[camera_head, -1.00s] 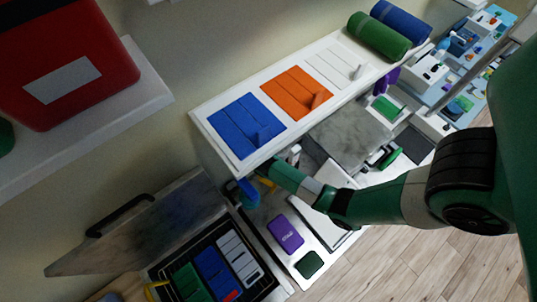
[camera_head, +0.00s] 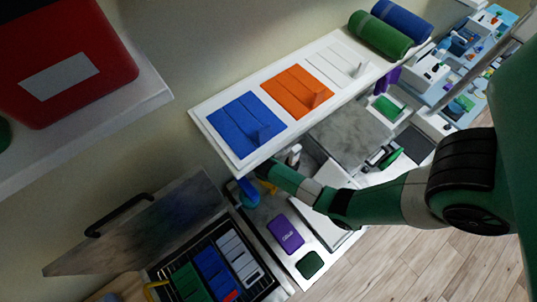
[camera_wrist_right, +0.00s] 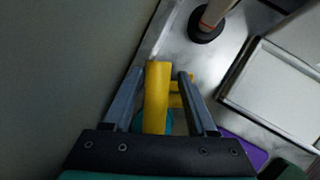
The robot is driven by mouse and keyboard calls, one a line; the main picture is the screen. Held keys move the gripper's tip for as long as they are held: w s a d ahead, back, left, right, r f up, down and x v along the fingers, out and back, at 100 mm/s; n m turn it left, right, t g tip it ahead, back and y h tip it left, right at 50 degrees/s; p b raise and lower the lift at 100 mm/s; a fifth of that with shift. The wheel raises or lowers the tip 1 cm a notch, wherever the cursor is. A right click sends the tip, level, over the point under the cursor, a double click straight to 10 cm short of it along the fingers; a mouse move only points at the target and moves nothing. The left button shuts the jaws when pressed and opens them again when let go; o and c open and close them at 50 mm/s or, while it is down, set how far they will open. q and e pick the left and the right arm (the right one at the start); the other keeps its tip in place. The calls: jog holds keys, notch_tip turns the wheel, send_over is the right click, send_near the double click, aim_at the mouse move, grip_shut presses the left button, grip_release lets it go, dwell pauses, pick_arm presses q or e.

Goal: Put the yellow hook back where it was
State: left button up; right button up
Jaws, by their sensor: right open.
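The yellow hook (camera_wrist_right: 157,98) shows in the right wrist view as an upright yellow bar with a short side piece, between the two fingers of my right gripper (camera_wrist_right: 154,88). The fingers stand apart on either side of it, with a visible gap, so the gripper is open around it. In the head view my right arm reaches in from the right, and its gripper end is mostly hidden under the white shelf edge. My left gripper is in neither view.
The white shelf (camera_head: 208,122) with blue, orange and white panels overhangs my gripper. A purple box (camera_head: 286,233) and a dark green pad (camera_head: 310,264) lie below it. A pale framed panel (camera_wrist_right: 275,85) and a round-based post (camera_wrist_right: 206,30) stand close right of my fingers.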

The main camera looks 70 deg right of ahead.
jog(key=p+v, duration=0.2)
jog(key=v, duration=1)
jog(key=shift+r, duration=0.1)
